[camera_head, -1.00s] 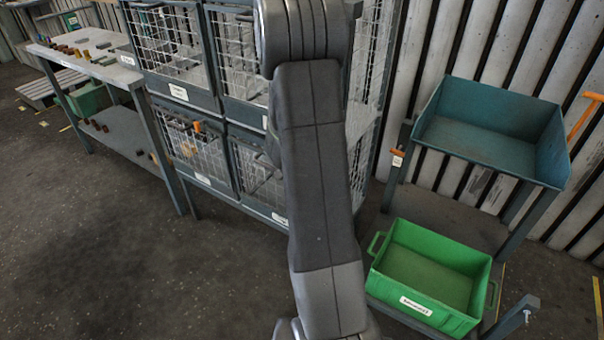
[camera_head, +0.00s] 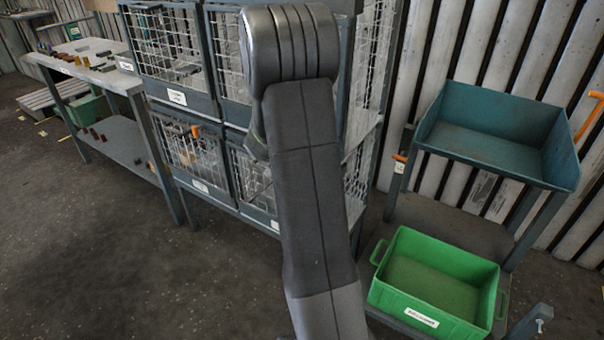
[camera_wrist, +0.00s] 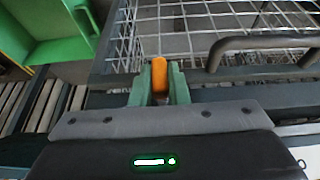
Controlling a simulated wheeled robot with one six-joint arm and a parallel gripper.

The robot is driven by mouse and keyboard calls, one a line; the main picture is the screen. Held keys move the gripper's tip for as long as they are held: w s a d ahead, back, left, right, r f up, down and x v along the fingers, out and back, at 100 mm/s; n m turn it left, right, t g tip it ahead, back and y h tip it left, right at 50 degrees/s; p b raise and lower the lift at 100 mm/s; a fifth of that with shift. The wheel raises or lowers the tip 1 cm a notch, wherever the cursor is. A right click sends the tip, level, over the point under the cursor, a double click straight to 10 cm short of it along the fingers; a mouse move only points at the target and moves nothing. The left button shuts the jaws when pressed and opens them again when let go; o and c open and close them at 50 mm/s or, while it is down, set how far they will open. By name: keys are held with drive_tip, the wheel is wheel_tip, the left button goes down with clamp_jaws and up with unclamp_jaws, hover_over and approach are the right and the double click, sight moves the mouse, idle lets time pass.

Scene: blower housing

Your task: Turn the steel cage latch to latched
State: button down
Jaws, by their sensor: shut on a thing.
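In the wrist view my gripper (camera_wrist: 159,88) has its two green fingers closed on an orange latch handle (camera_wrist: 159,74). The handle stands up between the fingers at the dark frame of a wire mesh cage (camera_wrist: 195,40). In the head view the cages (camera_head: 190,150) stand in two rows behind my arm. The latch's pivot and any end marks are hidden by the fingers.
A dark bar handle (camera_wrist: 262,42) sits right of the latch. A green crate (camera_head: 435,285) stands low at the right, below a teal tray (camera_head: 495,135). A workbench (camera_head: 90,68) with small parts is at the left. The floor in front is clear.

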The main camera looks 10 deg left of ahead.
drive_tip(key=c, duration=1.4)
unclamp_jaws()
drive_tip(key=p+v, duration=0.1)
drive_tip(key=v, duration=1.2)
drive_tip(key=shift+r, duration=0.35)
drive_tip(key=shift+s, duration=0.1)
drive_tip(key=x, duration=1.4)
drive_tip(key=shift+b, duration=0.4)
drive_tip(key=shift+a, duration=0.1)
